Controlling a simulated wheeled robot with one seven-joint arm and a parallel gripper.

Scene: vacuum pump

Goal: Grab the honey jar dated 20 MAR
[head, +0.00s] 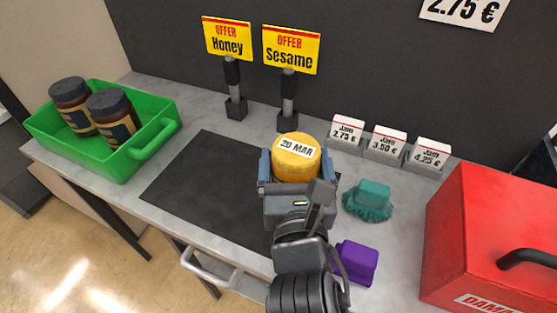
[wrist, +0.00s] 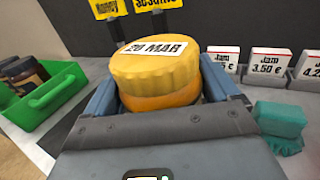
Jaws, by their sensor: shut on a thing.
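The honey jar (head: 294,164) has a yellow lid with a white label reading "20 MAR". It also shows in the wrist view (wrist: 155,75), with an orange body below the lid. My gripper (head: 292,178) is shut on it, with one blue finger on each side of the jar. The gripper also shows in the wrist view (wrist: 160,95). The jar is over or on the dark mat (head: 205,185); I cannot tell whether its base touches the mat. The lower part of the jar is hidden by my gripper.
A green crate (head: 150,150) at left holds two dark-lidded jars (head: 113,117). "Honey" (head: 227,38) and "Sesame" (head: 290,50) signs stand behind. Jam price cards (head: 385,145), a teal brush (head: 370,197), a purple block (head: 357,262) and a red box (head: 490,235) are at right.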

